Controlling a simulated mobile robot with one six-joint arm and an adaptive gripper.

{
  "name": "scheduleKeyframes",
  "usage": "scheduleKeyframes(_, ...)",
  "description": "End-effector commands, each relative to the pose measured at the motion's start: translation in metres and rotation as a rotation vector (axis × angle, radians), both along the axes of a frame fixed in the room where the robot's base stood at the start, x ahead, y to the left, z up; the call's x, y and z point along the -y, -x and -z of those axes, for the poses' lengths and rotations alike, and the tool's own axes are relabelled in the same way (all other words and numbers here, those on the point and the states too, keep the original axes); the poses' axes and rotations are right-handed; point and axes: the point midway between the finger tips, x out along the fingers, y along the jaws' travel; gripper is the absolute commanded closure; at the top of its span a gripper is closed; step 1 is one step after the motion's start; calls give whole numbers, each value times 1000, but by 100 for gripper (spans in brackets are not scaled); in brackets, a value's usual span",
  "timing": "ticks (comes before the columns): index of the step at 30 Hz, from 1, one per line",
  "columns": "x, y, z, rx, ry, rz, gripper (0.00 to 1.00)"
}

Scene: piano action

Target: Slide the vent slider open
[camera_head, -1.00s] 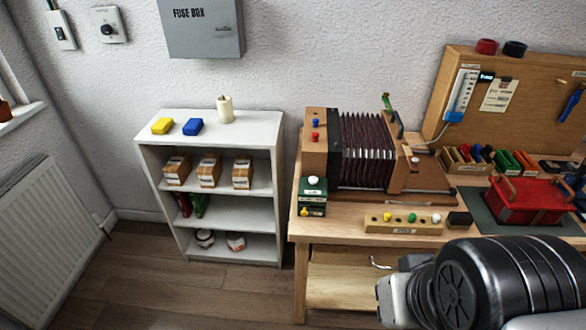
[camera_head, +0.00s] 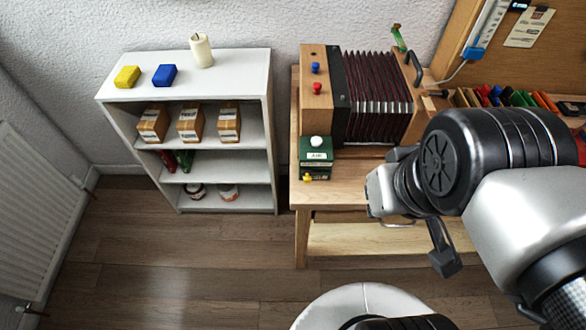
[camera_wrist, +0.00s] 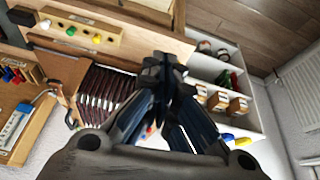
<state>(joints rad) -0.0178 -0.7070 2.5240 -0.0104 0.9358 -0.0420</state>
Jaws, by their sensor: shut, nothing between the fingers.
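No part is clearly labelled as the vent slider. A white upright strip (camera_head: 486,30) with a blue block (camera_head: 473,53) at its lower end is on the wooden back board at the upper right; I cannot tell whether this is the slider. The strip also shows at the lower left of the wrist view (camera_wrist: 14,128). My gripper (camera_wrist: 165,65) is shut and empty in the wrist view, its dark fingers together, apart from the strip. In the head view my arm covers the right part of the workbench, and the fingertips are not clear there.
The workbench (camera_head: 335,195) carries a bellows (camera_head: 372,100) and a green box marked AIR (camera_head: 316,157). Coloured items stand in a rack (camera_head: 466,97). A white shelf unit (camera_head: 258,75) stands to the left. A radiator (camera_head: 35,220) is at the far left; the floor between is clear.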

Motion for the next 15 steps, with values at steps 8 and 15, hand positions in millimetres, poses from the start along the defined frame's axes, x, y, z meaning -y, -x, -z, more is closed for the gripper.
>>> scheduleKeyframes(8,-35,-75,-13,-148,181,-488,100)
scheduleKeyframes(15,-97,-144,21,-284,349,-1033,100)
